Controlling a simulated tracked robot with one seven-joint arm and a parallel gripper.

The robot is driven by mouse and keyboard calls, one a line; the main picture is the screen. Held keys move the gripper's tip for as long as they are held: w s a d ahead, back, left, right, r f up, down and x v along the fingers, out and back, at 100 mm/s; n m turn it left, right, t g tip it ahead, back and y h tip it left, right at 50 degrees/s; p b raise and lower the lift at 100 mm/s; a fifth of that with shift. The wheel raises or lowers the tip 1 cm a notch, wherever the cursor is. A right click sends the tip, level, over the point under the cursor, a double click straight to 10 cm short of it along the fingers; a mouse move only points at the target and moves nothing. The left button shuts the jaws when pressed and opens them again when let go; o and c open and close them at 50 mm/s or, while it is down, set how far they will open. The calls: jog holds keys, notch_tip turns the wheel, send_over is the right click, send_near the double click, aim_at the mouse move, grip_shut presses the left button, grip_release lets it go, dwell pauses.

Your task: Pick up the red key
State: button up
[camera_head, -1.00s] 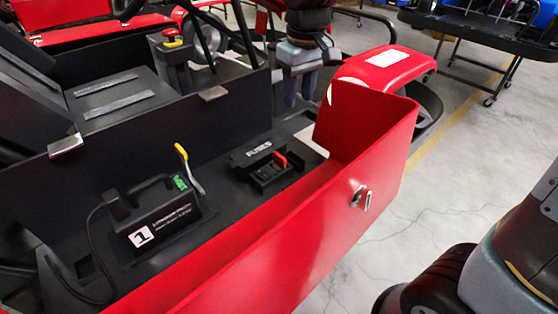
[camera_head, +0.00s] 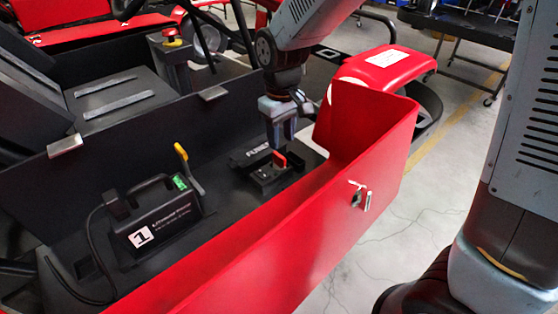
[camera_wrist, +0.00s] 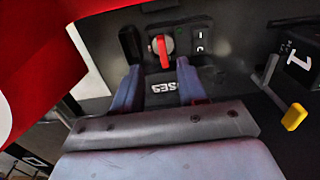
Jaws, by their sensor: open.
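The red key (camera_head: 279,160) stands upright in a small black switch block on the kart's black floor. In the wrist view the red key (camera_wrist: 162,50) shows as a red handle on a round base, beyond my fingertips and roughly midway between them. My gripper (camera_head: 281,144) is above and just beside the key in the head view, pointing down. In the wrist view my gripper (camera_wrist: 163,78) has its two fingers spread with nothing between them. The "FUSES" label (camera_wrist: 168,88) is partly hidden by my gripper.
A black box marked 1 (camera_head: 155,218) with a yellow-tipped lever (camera_head: 182,152) stands left of the key. The red side panel (camera_head: 300,235) rises close to the right, with a silver key (camera_head: 360,197) on its outside. A black wall (camera_head: 130,140) borders the left.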

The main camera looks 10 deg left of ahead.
aim_at(280, 156)
jog(key=shift+s+f, duration=0.2)
jog(key=shift+f, duration=2.4)
grip_shut()
